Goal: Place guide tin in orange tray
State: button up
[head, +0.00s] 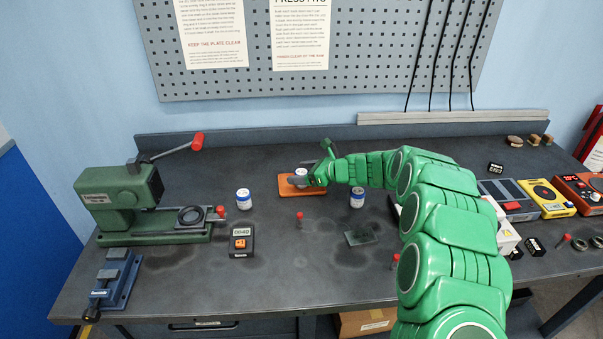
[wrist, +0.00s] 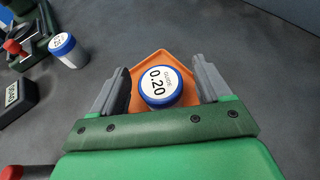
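The tin with a blue rim and a white label reading 0.20 (wrist: 161,87) sits upright on the orange tray, between my fingers; the small word above the number is hard to read. It also shows in the head view (head: 301,172), partly behind my fingers. The orange tray (head: 290,192) lies on the bench near its middle; its bare surface shows around the tin in the wrist view (wrist: 152,60). My gripper (wrist: 160,76) is open around the tin, with a narrow gap visible on each side. In the head view my gripper (head: 308,180) is low over the tray.
Similar blue-and-white tins stand left (head: 243,199) and right (head: 357,198) of the tray. A green press (head: 125,200) with a red-knobbed lever is at the left. A timer (head: 240,241) and a dark plate (head: 361,238) lie in front. Several instruments (head: 510,200) crowd the right.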

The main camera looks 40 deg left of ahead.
jog(key=shift+d+r, duration=0.15)
jog(key=shift+r, duration=0.05)
jog(key=v, duration=1.1)
jog(key=shift+w, duration=0.1)
jog(key=shift+d+r, duration=0.1)
jog(key=shift+d, duration=0.25)
